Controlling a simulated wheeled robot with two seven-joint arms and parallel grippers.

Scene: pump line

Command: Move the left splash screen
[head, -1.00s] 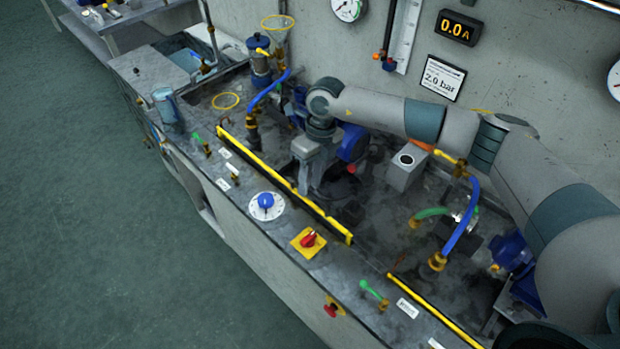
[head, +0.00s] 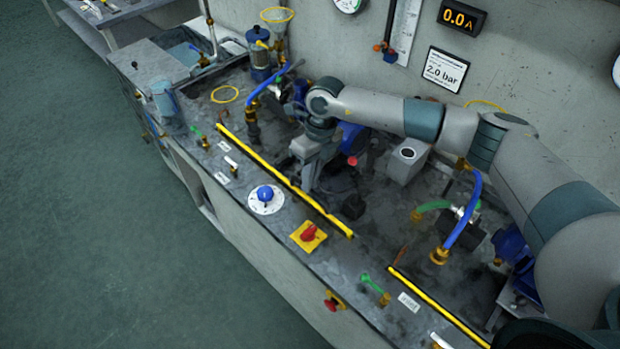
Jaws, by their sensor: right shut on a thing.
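The left splash screen (head: 262,158) shows as a long yellow edge running diagonally along the front of the pump bench, from the left fittings to beside the red knob. Its panel is hard to make out. My right arm reaches in from the right, and its gripper (head: 300,182) points down at the middle of this edge. The gripper is shut on the screen; its fingertips are small and partly hidden by the gripper body. A second yellow-edged screen (head: 436,305) stands further right along the same front edge. My left gripper is not in view.
A blue dial (head: 265,195) and a red knob on a yellow plate (head: 309,236) sit in front of the screen. Behind stand a blue hose (head: 466,215), a grey box (head: 407,160) and a blue-topped filter (head: 259,55). Open floor lies left.

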